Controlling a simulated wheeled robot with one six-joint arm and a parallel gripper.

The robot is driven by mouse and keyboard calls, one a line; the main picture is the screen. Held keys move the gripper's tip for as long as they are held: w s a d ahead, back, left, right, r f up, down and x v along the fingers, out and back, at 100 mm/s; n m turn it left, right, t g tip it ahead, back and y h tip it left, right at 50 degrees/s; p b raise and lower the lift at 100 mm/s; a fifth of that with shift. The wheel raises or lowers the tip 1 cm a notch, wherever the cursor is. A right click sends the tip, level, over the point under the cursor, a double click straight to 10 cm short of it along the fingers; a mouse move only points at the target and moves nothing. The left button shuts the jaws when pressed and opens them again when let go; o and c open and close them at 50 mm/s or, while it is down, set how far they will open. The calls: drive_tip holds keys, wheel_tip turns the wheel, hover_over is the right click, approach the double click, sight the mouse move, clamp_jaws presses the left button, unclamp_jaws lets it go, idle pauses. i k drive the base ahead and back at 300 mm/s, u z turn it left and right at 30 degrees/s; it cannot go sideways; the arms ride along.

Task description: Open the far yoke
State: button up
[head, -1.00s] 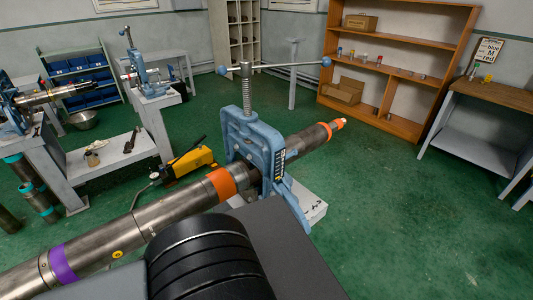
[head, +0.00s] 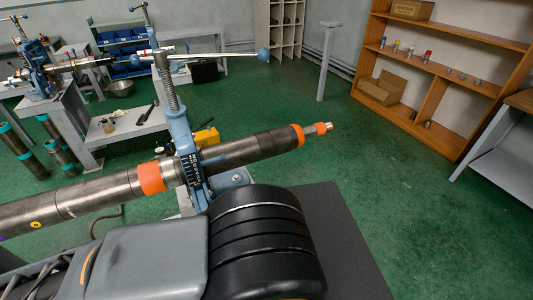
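The nearest blue vise yoke (head: 183,150) stands upright around a long steel pipe (head: 105,193), seen almost edge-on. Its threaded screw (head: 168,85) rises above it to a long T-handle (head: 205,57) with a blue ball (head: 263,54) at the right end. The pipe has an orange band (head: 151,178) left of the yoke and another near its right tip. A second blue vise (head: 40,70) stands on a bench at the back left, with another pipe (head: 80,65) through it. My black and grey arm fills the lower middle; my gripper is not in view.
A wooden shelf (head: 440,75) with boxes and small jars stands at the back right. A grey bench (head: 500,155) is at the right edge. A yellow pump (head: 206,138) is partly hidden behind the pipe. Green floor (head: 370,180) is clear to the right.

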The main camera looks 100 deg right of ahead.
sight(181, 128)
drive_tip(key=k, duration=0.95)
drive_tip(key=z, duration=1.5)
